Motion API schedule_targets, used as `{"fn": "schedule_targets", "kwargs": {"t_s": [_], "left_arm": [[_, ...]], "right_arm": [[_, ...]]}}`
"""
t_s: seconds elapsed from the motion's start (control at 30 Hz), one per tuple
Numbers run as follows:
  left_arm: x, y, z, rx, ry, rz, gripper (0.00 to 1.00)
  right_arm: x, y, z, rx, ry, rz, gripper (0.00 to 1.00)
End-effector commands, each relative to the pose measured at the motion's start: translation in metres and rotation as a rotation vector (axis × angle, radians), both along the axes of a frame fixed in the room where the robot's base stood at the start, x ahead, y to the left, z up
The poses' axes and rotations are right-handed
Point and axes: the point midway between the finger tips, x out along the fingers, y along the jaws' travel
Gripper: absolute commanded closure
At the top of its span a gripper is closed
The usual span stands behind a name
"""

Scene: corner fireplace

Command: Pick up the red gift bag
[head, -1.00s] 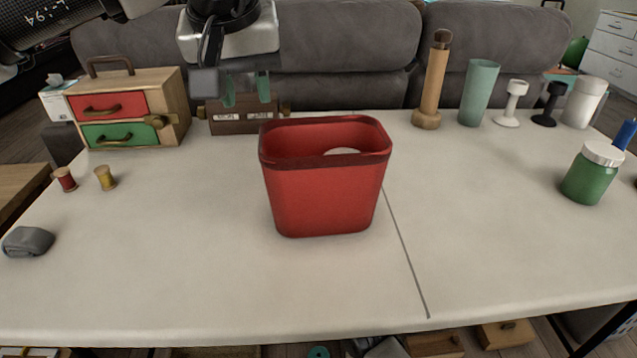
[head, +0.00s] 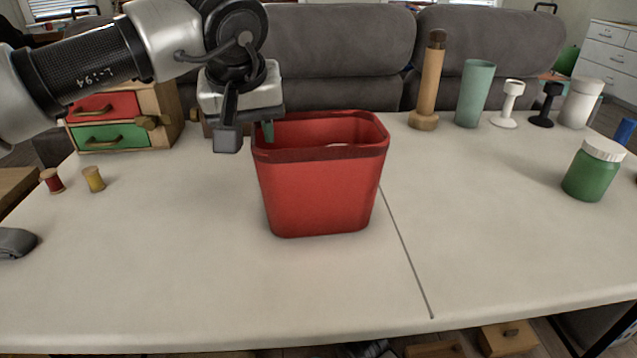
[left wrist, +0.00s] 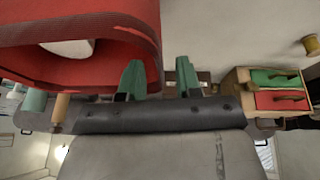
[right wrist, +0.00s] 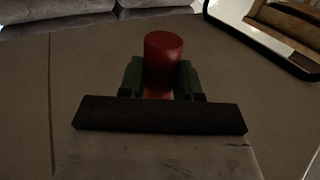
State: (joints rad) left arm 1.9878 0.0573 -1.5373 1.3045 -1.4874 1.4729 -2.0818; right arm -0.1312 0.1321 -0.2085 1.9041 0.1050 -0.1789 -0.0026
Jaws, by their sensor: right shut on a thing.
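The red gift bag (head: 318,195) stands upright on the table, open at the top like a tub, with something pale inside. My left gripper (head: 264,130) is at its left rim, pointing down. In the left wrist view the left gripper (left wrist: 157,80) has its green fingers apart; one overlaps the red bag (left wrist: 80,50) and the other is beyond its edge. I cannot tell whether they touch the bag. In the right wrist view my right gripper (right wrist: 163,80) is shut on a red cylinder (right wrist: 163,55). The right gripper is outside the head view.
A small drawer chest (head: 160,103) and two thread spools (head: 93,179) stand at left. A wooden grinder (head: 430,85), a green tumbler (head: 476,95) and several canisters stand at back right. A green jar (head: 592,172) is at right. The table front is clear.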

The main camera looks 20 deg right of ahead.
Motion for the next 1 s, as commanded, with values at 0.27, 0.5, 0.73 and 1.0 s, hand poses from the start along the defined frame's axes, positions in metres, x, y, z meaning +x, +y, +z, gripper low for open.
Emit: {"fn": "schedule_targets", "kwargs": {"t_s": [0.27,0.5,0.73,1.0], "left_arm": [[-0.0001,0.0003,-0.0019,0.0,0.001,0.0,0.66],[0.0001,0.0004,-0.0049,0.001,0.0,0.001,0.66],[0.0,0.0003,-0.0051,0.001,0.0,0.001,0.69],[-0.0001,0.0003,-0.0049,0.001,0.0,0.001,1.0]], "right_arm": [[0.0001,0.0,0.0028,0.0,-0.001,0.0,0.91],[0.0,0.0,0.0045,0.0,-0.001,0.0,0.91],[0.0,0.0,0.0042,0.0,-0.001,0.0,0.91],[0.0,0.0,0.0042,0.0,-0.001,0.0,0.91]]}}
